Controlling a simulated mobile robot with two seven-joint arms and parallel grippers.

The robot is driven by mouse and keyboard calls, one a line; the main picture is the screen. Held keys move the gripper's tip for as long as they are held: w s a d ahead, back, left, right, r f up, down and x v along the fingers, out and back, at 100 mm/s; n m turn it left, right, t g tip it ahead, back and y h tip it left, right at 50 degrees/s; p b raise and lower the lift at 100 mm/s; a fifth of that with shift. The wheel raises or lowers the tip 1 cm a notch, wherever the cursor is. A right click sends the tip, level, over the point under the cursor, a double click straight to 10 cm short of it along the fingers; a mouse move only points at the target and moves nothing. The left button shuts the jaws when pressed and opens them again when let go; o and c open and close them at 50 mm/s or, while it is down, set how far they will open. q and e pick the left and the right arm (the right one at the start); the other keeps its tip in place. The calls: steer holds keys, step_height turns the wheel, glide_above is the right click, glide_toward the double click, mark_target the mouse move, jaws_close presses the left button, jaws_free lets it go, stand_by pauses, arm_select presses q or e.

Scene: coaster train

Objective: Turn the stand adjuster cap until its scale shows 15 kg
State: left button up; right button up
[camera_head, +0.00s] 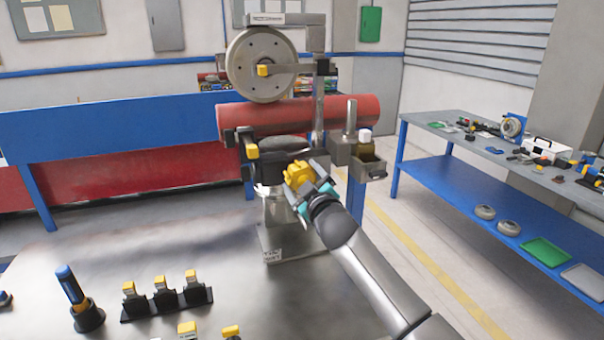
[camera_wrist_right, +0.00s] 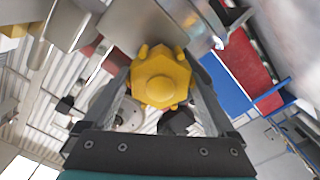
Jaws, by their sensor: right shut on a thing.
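The yellow stand adjuster cap (camera_head: 298,174) sits at the front of the metal stand (camera_head: 277,215), below the red cylinder. In the right wrist view the cap (camera_wrist_right: 161,78) is a lobed yellow knob between my two fingers. My right gripper (camera_head: 309,188) is shut on the cap, reaching it from the lower right. Its fingers also show in the right wrist view (camera_wrist_right: 160,95). I cannot read a scale or any kg mark in either view. My left gripper is not in view.
A red cylinder (camera_head: 300,115) and a grey wheel (camera_head: 262,65) are above the stand. A small open box (camera_head: 368,166) is right of it. Yellow-topped black holders (camera_head: 165,294) and a blue-handled tool (camera_head: 72,287) stand on the metal table (camera_head: 240,310). A side bench (camera_head: 470,130) is at right.

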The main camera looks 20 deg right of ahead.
steer(key=n+p, duration=0.1)
steer(key=n, duration=0.3)
steer(key=shift+f+n, duration=0.1)
steer(key=shift+n, duration=0.3)
steer(key=n+p, duration=0.1)
steer(key=n, duration=0.3)
steer(key=shift+f+n, duration=0.1)
steer(key=shift+n, duration=0.2)
steer(key=o, duration=1)
steer(key=shift+s, duration=0.15)
steer(key=s, duration=1.5)
steer(key=shift+d, duration=0.25)
